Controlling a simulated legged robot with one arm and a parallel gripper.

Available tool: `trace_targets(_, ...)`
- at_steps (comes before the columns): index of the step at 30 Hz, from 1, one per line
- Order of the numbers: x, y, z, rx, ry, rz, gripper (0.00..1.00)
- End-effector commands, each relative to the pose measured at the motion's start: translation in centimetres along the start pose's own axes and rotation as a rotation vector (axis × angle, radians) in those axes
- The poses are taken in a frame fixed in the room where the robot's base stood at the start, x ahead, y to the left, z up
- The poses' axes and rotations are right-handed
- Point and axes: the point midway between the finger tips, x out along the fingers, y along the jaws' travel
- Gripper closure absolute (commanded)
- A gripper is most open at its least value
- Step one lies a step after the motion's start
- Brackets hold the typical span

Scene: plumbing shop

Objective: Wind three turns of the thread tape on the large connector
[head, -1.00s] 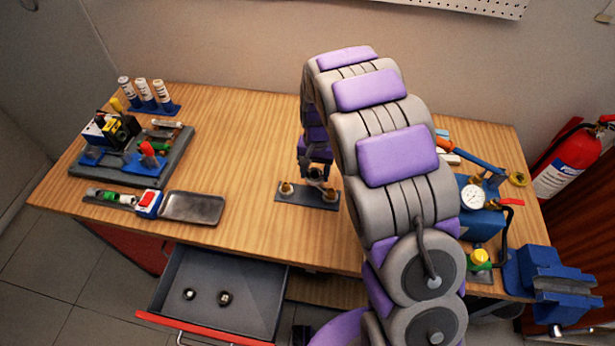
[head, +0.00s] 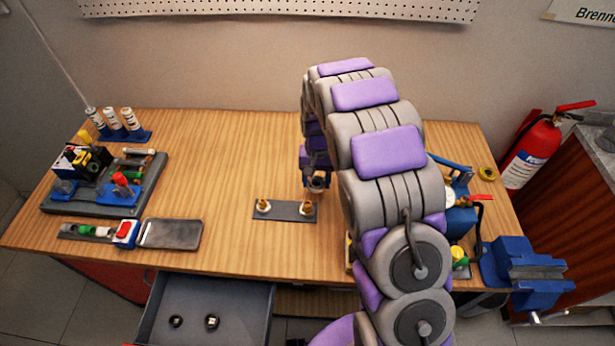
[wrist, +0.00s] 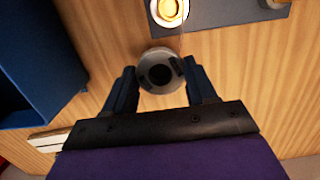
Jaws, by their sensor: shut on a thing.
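My gripper (wrist: 161,88) is shut on a grey roll of thread tape (wrist: 153,57) with a dark hole in its middle. In the head view my gripper (head: 315,182) is just behind the right end of a dark plate (head: 284,211) with two brass connectors. The right connector (head: 307,208) is nearest the roll. In the wrist view this connector (wrist: 170,9) shows a pale ring, and a thin pale strip seems to run from the roll to it. The other connector (head: 263,205) is at the left end. Which one is larger is hard to tell.
A metal tray (head: 172,234) and a grey rack (head: 105,188) with tools are at the left. My arm partly hides a blue device at the right, near a blue vise (head: 525,272). An open drawer (head: 205,295) is in front. The bench behind the plate is clear.

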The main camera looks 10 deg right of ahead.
Motion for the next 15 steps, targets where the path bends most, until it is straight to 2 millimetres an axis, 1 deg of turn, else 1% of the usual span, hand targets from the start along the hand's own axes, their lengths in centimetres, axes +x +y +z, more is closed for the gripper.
trace_targets(9,0.1,2.2,1.4,0.001,-0.001,0.000,0.72)
trace_targets(15,0.2,3.2,2.6,0.001,0.000,-0.001,0.72)
